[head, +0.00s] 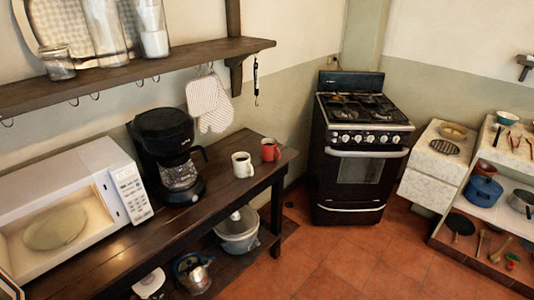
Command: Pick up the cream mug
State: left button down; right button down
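The cream mug (242,165) stands upright on the dark wooden table (112,262), near its front edge. It is between the black coffee maker (165,150) on its left and a red mug (270,150) on its right, apart from both. Neither of my grippers shows in the head view.
An open white microwave (110,178) stands at the table's left. A pot (238,232) and kettle (193,272) sit below. A black stove (358,150) stands beyond; the tiled floor (350,265) is clear.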

aim_at(243, 168)
jog(key=u, duration=0.4)
jog(key=i+l+u, duration=0.1)
jog(key=u, duration=0.3)
jog(key=l+u, duration=0.15)
jog(key=u, duration=0.25)
jog(key=l+u, duration=0.1)
jog(key=u, duration=0.3)
jog(key=l+u, duration=0.4)
jog(key=k+l+u, duration=0.1)
jog(key=l+u, duration=0.25)
jog(key=l, duration=0.3)
jog(key=k+l, duration=0.1)
jog(key=l, duration=0.3)
jog(key=k+l+u, duration=0.1)
jog(key=l, duration=0.3)
jog(key=k+l, duration=0.1)
jog(key=l, duration=0.3)
jog(key=k+l+u, duration=0.1)
jog(key=l, duration=0.25)
